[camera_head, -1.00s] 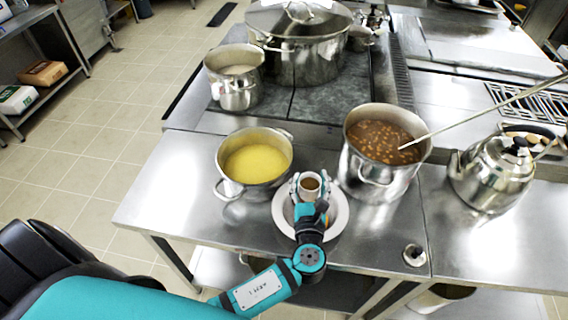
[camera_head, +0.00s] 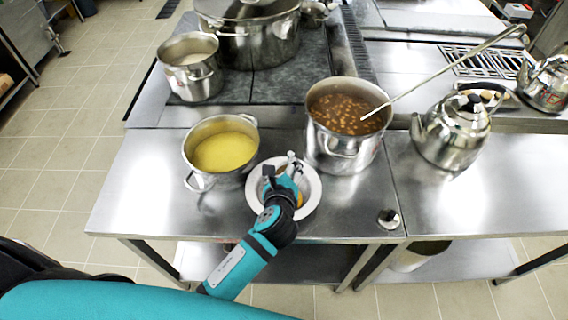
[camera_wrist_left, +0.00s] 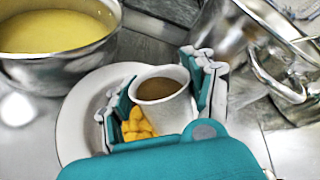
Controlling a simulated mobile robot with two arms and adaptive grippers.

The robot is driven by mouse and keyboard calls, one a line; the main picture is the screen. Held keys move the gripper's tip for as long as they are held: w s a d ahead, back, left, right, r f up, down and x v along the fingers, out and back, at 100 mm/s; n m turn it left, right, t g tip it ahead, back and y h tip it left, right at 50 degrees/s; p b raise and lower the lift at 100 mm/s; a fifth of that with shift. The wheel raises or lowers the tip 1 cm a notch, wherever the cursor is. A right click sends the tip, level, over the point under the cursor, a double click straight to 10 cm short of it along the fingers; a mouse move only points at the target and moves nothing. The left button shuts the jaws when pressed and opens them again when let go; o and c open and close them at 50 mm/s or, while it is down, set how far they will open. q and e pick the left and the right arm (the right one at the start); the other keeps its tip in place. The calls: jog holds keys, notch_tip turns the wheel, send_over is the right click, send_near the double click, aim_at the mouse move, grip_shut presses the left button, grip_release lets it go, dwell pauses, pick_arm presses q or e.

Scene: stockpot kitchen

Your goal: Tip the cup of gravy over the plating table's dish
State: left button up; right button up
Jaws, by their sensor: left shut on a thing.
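The white cup (camera_wrist_left: 165,108) with brown gravy in it is between the fingers of my left gripper (camera_wrist_left: 162,92) in the left wrist view. The gripper is shut on it. The gravy still shows inside the rim, and none is seen falling. The cup is over the white dish (camera_wrist_left: 72,128), which holds yellow chunks (camera_wrist_left: 137,124). In the head view, my left gripper (camera_head: 283,170) is above the dish (camera_head: 313,190) and mostly hides the cup, so its tilt is hard to judge there. My right gripper is not seen.
A pot of yellow soup (camera_head: 190,172) stands left of the dish. A pot of brown bean stew (camera_head: 343,148) with a ladle (camera_head: 440,80) stands to the right. A kettle (camera_head: 450,135) is farther right. Bare steel tabletop (camera_head: 140,190) lies at the left.

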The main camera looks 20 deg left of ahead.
pick_arm(q)
jog(key=shift+w+a+f+n+g+h+b, duration=0.1)
jog(key=shift+a+f+n+g+h+b, duration=0.15)
jog(key=shift+n+h, duration=0.35)
jog(key=shift+w+a+f+n+g+h+b, duration=0.1)
jog(key=shift+a+f+n+g+h+b, duration=0.1)
jog(key=shift+f+n+h, duration=0.3)
jog(key=shift+r+n+h, duration=0.25)
jog(key=shift+n+h, duration=0.15)
jog(key=shift+a+f+n+g+h+p, duration=0.1)
jog(key=shift+a+n+g+h+p, duration=0.3)
jog(key=shift+p, duration=0.8)
jog(key=shift+a+f+n+h+p, duration=0.15)
jog(key=shift+f+n+h+p, duration=0.1)
jog(key=shift+n+h+p, duration=0.5)
jog(key=shift+a+f+n+h, duration=0.15)
jog(key=shift+a+n+h, duration=0.05)
jog(key=shift+n+h, duration=0.3)
jog(key=shift+w+a+f+n+h+b, duration=0.1)
jog(key=shift+a+f+n+h+b, duration=0.2)
jog(key=shift+n+h+b, duration=0.45)
jog(key=shift+h+b, duration=0.3)
jog(key=shift+h, duration=0.3)
jog(key=shift+r+n, duration=0.15)
jog(key=shift+n, duration=0.25)
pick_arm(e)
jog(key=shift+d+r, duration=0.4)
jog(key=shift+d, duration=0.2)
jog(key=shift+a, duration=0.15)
